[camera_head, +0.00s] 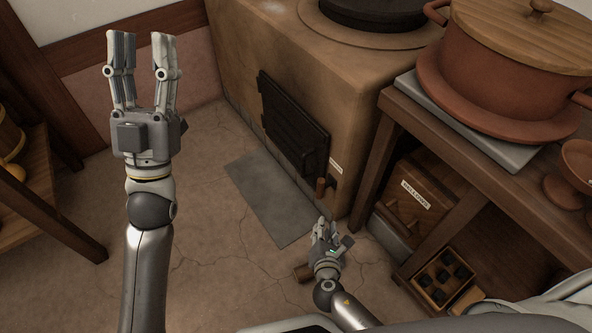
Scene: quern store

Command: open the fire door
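The black fire door (290,122) is set in the front of the tan clay stove (235,50) and looks shut. A small dark latch or handle shows near its lower right edge (307,160). My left gripper (143,45) is raised at the upper left, apart from the door, with its two fingers spread and nothing between them. My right gripper (324,224) is low, below and to the right of the door. Its fingers appear apart and empty, and they do not touch the door.
A grey floor plate (268,195) lies before the stove. A wooden peg (320,188) and white label (336,168) are near the door's lower right. A wooden bench (462,150) with a large clay pot (500,65) stands at right. A wooden shelf (38,195) stands at left.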

